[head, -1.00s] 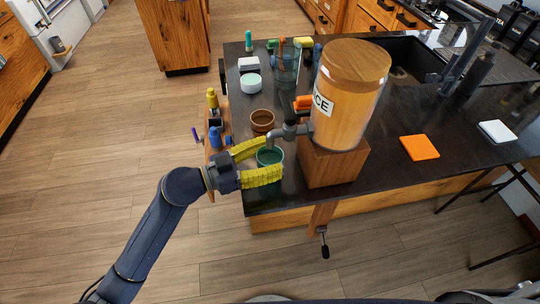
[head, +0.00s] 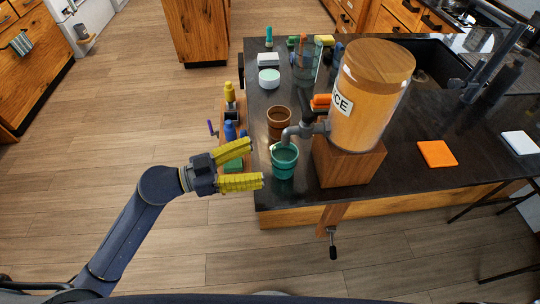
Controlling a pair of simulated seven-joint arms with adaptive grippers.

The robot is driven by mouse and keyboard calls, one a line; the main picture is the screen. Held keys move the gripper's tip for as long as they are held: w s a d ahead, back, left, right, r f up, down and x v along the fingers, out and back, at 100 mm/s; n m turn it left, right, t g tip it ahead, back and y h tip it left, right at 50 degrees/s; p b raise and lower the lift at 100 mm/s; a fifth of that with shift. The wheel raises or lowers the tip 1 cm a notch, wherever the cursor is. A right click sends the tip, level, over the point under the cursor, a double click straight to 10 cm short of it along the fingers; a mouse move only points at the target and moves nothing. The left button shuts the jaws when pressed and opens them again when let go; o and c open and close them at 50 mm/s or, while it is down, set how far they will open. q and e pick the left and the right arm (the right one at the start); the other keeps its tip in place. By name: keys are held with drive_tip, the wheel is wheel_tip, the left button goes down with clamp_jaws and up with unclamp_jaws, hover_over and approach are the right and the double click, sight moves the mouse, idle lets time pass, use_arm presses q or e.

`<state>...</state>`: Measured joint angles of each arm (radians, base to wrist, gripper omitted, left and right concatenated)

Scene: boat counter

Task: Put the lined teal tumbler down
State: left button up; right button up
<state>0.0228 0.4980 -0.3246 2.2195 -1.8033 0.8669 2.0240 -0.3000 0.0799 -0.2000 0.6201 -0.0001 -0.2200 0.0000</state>
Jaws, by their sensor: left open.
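The teal tumbler (head: 284,164) stands upright on the dark counter near its left front edge, below the tap (head: 300,132) of the large dispenser (head: 365,110). My left gripper (head: 256,165) is open and empty, with its yellow fingers to the left of the tumbler and apart from it. The tumbler's lines are too small to make out. My right gripper is not in view.
A brown cup (head: 279,122) stands just behind the tumbler. The dispenser rests on a wooden block (head: 345,165) to the right. An orange square (head: 437,153) and a white square (head: 520,142) lie farther right.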

use_arm(q)
drive_tip(key=w+a+f+n+t+y, duration=0.35)
drive_tip(key=a+f, duration=0.25)
drive_tip(key=f, duration=0.4)
drive_tip(key=w+a+f+n+t+y, duration=0.2)
drive_tip(key=w+a+f+n+t, duration=0.3)
drive_tip(key=f, duration=0.4)
drive_tip(key=s+a+f+n+g+y, duration=0.1)
drive_tip(key=s+a+f+y, duration=0.15)
drive_tip(key=f, duration=0.65)
drive_tip(key=s+a+f+n+g+y, duration=0.1)
drive_tip(key=s+a+f+y, duration=0.2)
drive_tip(key=f, duration=0.6)
drive_tip(key=s+a+f+n+y, duration=0.15)
drive_tip(key=a+f, duration=0.25)
drive_tip(key=f, duration=0.5)
drive_tip(key=s+a+f+g+y, duration=0.2)
drive_tip(key=s+f+g+y, duration=0.3)
drive_tip(key=s+f, duration=1.4)
drive_tip(key=s+d+f+m+g, duration=0.1)
drive_tip(key=s+f+g, duration=0.2)
drive_tip(key=s, duration=0.8)
drive_tip(key=s+d+f+g, duration=0.1)
drive_tip(key=s+f+g, duration=0.2)
drive_tip(key=s, duration=0.8)
drive_tip(key=shift+d+f+m, duration=0.25)
drive_tip(key=shift+f+m, duration=0.15)
drive_tip(key=shift+f, duration=0.25)
